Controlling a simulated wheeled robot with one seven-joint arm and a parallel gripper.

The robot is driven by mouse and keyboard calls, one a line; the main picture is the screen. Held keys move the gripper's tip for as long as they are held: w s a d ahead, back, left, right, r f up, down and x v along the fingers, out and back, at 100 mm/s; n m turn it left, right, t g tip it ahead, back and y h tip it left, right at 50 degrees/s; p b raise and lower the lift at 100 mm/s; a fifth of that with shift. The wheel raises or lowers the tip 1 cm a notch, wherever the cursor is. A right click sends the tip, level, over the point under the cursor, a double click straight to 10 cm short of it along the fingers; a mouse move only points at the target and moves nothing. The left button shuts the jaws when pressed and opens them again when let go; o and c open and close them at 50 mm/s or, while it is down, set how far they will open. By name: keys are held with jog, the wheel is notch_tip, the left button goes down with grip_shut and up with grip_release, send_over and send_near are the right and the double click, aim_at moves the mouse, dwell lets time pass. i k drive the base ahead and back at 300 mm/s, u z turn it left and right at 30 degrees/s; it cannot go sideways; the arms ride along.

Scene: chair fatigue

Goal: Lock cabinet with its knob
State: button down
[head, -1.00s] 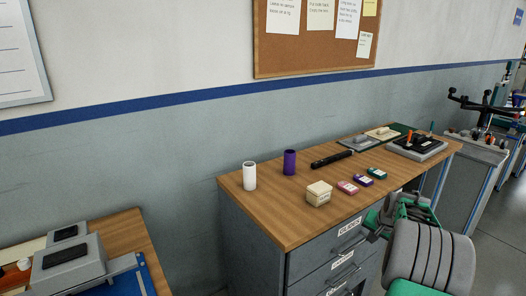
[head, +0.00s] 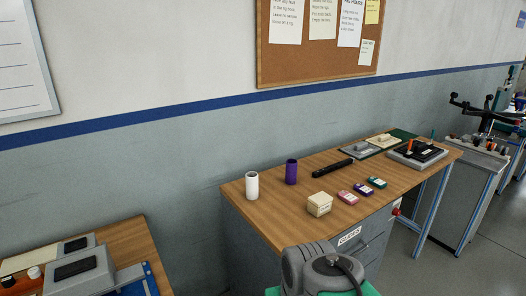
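The grey drawer cabinet (head: 250,243) stands under the left part of the wooden worktop. Its top drawer has a white label that seems to read "GLIDES" (head: 349,236), with a handle beside it. A small red knob (head: 396,212) shows at the cabinet's upper right front edge, under the worktop; its turn position is too small to tell. My grey arm (head: 325,272) covers the lower drawers at the bottom of the head view. My gripper's fingers do not show.
On the worktop (head: 280,228) are a white cylinder (head: 252,185), a purple cylinder (head: 291,172), a beige box (head: 319,204), several small coloured boxes and a black bar (head: 332,170). A lower table (head: 128,233) is at left. Floor shows at right.

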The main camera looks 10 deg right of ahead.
aim_at(396, 211)
jog(key=z, duration=3.35)
jog(key=i, duration=1.8)
jog(key=u, duration=4)
jog(key=i, duration=0.45)
